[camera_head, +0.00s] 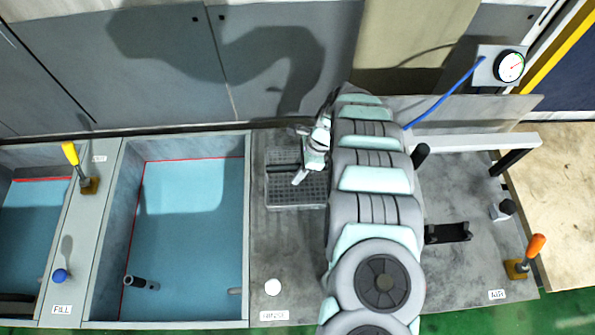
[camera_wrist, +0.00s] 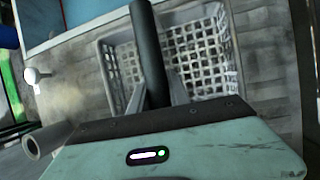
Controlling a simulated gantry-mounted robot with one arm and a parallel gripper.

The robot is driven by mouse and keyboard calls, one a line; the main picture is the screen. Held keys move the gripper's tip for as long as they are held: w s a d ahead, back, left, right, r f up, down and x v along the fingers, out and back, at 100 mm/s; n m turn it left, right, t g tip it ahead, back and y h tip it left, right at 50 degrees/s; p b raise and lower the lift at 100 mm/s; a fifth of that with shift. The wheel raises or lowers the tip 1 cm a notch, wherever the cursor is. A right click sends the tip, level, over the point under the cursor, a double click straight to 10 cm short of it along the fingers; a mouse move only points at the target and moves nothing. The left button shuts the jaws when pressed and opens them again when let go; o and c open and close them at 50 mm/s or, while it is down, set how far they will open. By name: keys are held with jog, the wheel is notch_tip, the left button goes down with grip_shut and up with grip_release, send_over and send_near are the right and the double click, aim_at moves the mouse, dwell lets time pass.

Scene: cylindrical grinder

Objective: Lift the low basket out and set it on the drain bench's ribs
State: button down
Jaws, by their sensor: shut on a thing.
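The low basket (camera_head: 290,193) is a shallow grey lattice tray with a dark bar handle (camera_head: 282,168) across it. In the head view it is over the left part of the grey drain bench (camera_head: 272,240), right of the tank. The wrist view shows its pale lattice (camera_wrist: 214,58) and the black handle (camera_wrist: 148,45) running up between my fingers. My gripper (camera_head: 303,170), also in the wrist view (camera_wrist: 156,96), is shut on that handle. Grey ribbed bench surface (camera_wrist: 72,105) shows around the basket. I cannot tell whether the basket touches it. My arm hides the bench's middle.
A blue-filled tank (camera_head: 190,240) lies left of the bench, with another tank (camera_head: 30,220) beyond it. A yellow-handled lever (camera_head: 74,160) stands between them. A white knob (camera_head: 272,287) is at the bench's front. A black bracket (camera_head: 447,233) and orange-handled lever (camera_head: 530,255) are to the right.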

jog(key=shift+f, duration=0.45)
jog(key=c, duration=1.1)
grip_release()
jog(key=shift+c, duration=0.2)
jog(key=shift+r, duration=0.15)
